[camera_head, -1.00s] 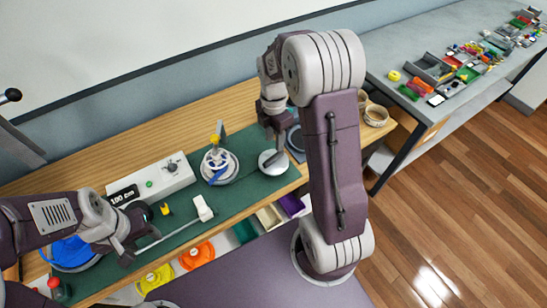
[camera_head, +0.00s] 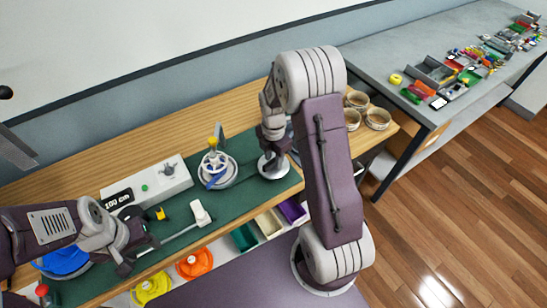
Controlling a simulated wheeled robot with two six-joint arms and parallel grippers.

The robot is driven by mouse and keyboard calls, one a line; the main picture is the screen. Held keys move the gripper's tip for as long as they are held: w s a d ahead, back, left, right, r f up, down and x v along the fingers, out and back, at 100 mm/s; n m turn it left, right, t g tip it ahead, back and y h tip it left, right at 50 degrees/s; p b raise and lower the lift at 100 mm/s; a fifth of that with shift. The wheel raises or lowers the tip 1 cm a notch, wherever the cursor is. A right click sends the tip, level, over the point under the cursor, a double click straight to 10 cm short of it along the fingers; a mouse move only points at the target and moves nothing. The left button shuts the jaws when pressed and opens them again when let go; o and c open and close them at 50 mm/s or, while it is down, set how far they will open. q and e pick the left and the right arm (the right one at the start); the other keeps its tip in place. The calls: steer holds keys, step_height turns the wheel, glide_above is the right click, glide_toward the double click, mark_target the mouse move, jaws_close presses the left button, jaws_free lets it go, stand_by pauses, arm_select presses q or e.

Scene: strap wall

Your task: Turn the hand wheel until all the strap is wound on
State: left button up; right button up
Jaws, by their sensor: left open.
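The hand wheel (camera_head: 217,167) is white with spokes, a blue part and an upright yellow knob (camera_head: 213,142). It stands on the green mat in the middle of the bench. My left gripper (camera_head: 137,258) is open, low and left of the wheel, and apart from it. My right gripper (camera_head: 273,152) is right of the wheel, over a white round base (camera_head: 267,168), and does not touch the wheel. Its fingertips are too small and hidden to read. I cannot make out the strap clearly. A box with a display reading 100 cm (camera_head: 118,199) stands left of the wheel.
A white block on a rod (camera_head: 200,212) lies between my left gripper and the wheel. A blue disc (camera_head: 66,262) lies at far left. Orange (camera_head: 195,263) and yellow (camera_head: 152,288) discs and bins (camera_head: 268,223) sit below the front edge. Bowls (camera_head: 377,119) stand at right.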

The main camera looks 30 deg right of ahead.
jaws_close()
